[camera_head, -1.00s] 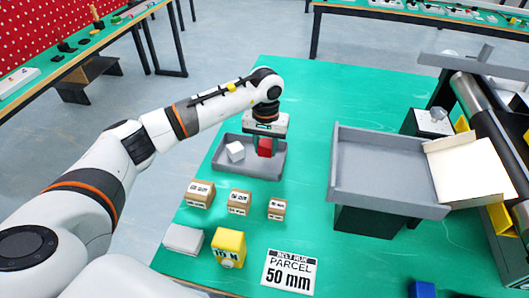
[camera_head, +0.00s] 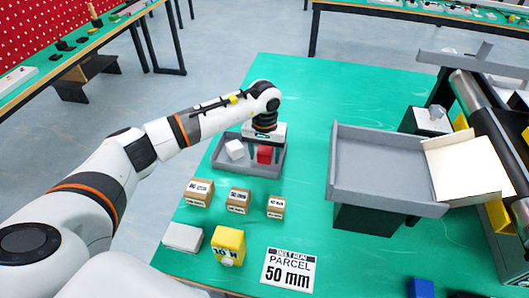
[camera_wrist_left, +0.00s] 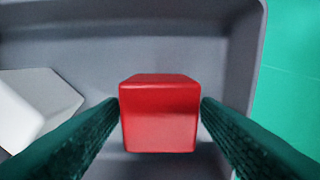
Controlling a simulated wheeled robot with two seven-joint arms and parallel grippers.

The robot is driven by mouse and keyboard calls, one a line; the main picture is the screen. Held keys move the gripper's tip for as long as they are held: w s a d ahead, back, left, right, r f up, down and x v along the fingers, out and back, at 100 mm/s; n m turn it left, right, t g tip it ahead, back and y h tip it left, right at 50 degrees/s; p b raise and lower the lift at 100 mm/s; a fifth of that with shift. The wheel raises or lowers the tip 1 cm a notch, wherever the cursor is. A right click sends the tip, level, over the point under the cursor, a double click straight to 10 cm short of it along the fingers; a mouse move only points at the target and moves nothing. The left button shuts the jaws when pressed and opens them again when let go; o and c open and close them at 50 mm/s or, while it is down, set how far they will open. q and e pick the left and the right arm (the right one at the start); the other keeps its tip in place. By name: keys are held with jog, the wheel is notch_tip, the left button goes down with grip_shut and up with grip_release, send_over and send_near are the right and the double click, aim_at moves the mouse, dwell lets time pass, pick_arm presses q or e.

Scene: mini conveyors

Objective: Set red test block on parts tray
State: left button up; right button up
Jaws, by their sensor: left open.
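The red test block (camera_head: 264,154) is in the right part of the grey parts tray (camera_head: 250,170) and appears to rest on its floor. My left gripper (camera_wrist_left: 160,112) is open, with its two dark green fingers on either side of the red block (camera_wrist_left: 160,117). Its fingers are hidden in the head view, where its body shows just above and behind the block. A white block (camera_head: 235,150) lies in the tray left of the red one, also at the left of the wrist view. My right gripper is not in view.
Several cardboard parcels (camera_head: 238,201) stand in front of the tray. A yellow block (camera_head: 228,246), a pale block (camera_head: 184,238) and a label card (camera_head: 289,270) are nearer the front. A large grey bin (camera_head: 380,205) stands to the right, beside the conveyor (camera_head: 480,110).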

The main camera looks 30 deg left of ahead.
aim_at(264, 151)
pick_arm(q)
jog(key=shift+r, duration=0.55)
notch_tip(264, 151, up, 11)
jog(key=b, duration=0.1)
